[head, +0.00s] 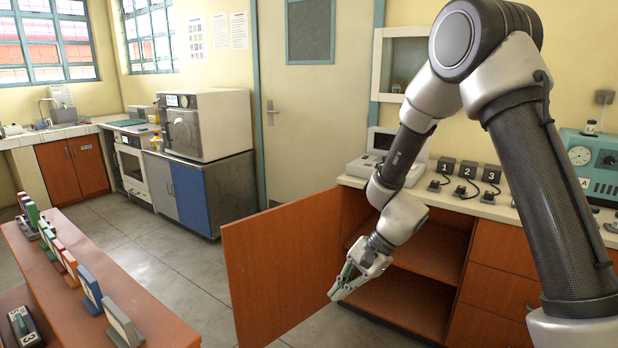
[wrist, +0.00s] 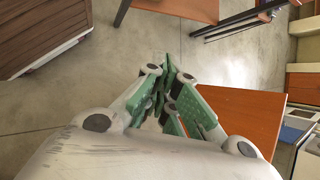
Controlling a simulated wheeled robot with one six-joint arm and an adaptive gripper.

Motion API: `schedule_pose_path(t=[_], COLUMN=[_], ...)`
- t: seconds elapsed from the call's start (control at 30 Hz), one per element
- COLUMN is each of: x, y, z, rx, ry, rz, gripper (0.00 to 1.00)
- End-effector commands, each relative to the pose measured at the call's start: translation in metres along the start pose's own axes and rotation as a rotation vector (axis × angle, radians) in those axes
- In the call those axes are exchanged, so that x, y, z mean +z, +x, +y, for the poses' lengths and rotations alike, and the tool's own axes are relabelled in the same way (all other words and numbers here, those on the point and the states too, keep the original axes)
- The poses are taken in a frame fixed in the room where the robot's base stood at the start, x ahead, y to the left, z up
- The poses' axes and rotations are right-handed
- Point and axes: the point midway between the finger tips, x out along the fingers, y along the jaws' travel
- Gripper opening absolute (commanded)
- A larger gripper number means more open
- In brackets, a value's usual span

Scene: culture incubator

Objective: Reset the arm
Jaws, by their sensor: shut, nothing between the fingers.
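My gripper (head: 345,284) hangs in front of the open cupboard on the right, with its fingers pointing down and to the left. It is shut and holds nothing. In the wrist view the green-padded fingers (wrist: 168,85) meet near the middle of the picture. My arm is bent and reaches down from the upper right in the head view. The open cupboard door (head: 283,270) stands to the left of the gripper, and the gripper looks close to it. I cannot tell the exact gap. The wrist view also shows an orange-brown panel (wrist: 240,118) to the right of the fingers.
The cupboard's shelf (head: 436,262) is bare where it shows. The counter above carries a white device (head: 380,155) and black blocks numbered 1, 2 and 3 (head: 467,170). A brown table (head: 120,300) with upright coloured items is at lower left. The grey floor (head: 190,262) between is clear.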

Motion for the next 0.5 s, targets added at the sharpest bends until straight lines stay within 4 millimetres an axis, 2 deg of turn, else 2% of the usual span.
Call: schedule_pose_path(t=[0.03, 0.2, 0.4, 0.5], x=[0.009, 0.029, 0.043, 0.05], y=[-0.029, -0.124, -0.221, -0.262], z=[0.014, 0.075, 0.142, 0.172], rx=[0.035, 0.199, 0.375, 0.445], ry=[-0.107, -0.457, -0.741, -0.825], rz=[0.011, 0.074, 0.219, 0.318], gripper=[0.0, 0.0, 0.0, 0.0])
